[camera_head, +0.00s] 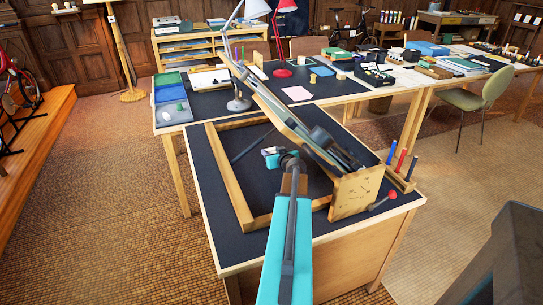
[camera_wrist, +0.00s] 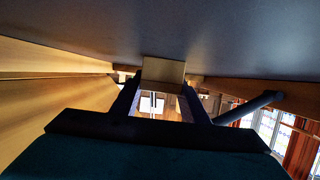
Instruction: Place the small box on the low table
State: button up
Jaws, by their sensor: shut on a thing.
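The small box (camera_wrist: 163,71) is a plain tan block in the wrist view, held between the two dark fingers of my gripper (camera_wrist: 161,82). A dark flat surface (camera_wrist: 220,30) fills the top of that view, close to the box; I cannot tell whether they touch. In the head view the front table (camera_head: 225,246) has a dark top with a pale wooden edge. My teal wrist (camera_head: 271,158) is above this table, inside the outline of a wooden frame. The box cannot be made out in the head view.
The large wooden frame (camera_head: 236,198) lies on the front table, with a slanting drafting arm and a marked wooden panel (camera_head: 355,194) at right. A pen holder (camera_head: 400,178) stands at the right edge. A longer table with lamps and trays stands behind.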

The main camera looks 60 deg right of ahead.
aim_at(272, 151)
jog(key=shift+r, duration=0.15)
jog(key=shift+r, duration=1.5)
jog(key=s+a+b, duration=0.1)
jog(key=a, duration=0.1)
jog(key=s+a+b, duration=0.1)
jog(key=s, duration=0.1)
jog(key=shift+a+r, duration=0.2)
jog(key=shift+a, duration=0.15)
jog(key=shift+s+a+r+b, duration=0.15)
jog(key=shift+s+a+b, duration=0.35)
jog(key=shift+s+a, duration=0.15)
jog(key=shift+s+a+r+b, duration=0.15)
jog(key=shift+s+a+b, duration=0.35)
jog(key=shift+a, duration=0.15)
jog(key=shift+r+p, duration=0.1)
jog(key=shift+p, duration=0.35)
jog(key=shift+s+a+p, duration=0.2)
jog(key=shift+a+p, duration=0.1)
jog(key=shift+p, duration=0.8)
jog(key=shift+s+a+r+p, duration=0.1)
jog(key=shift+r+p, duration=0.05)
jog(key=shift+p, duration=0.35)
jog(key=p, duration=0.2)
jog(key=s+a+p, duration=0.1)
jog(key=p, duration=0.2)
jog(key=shift+s+a+r+p, duration=0.1)
jog(key=shift+a+p, duration=0.15)
jog(key=shift+p, duration=0.1)
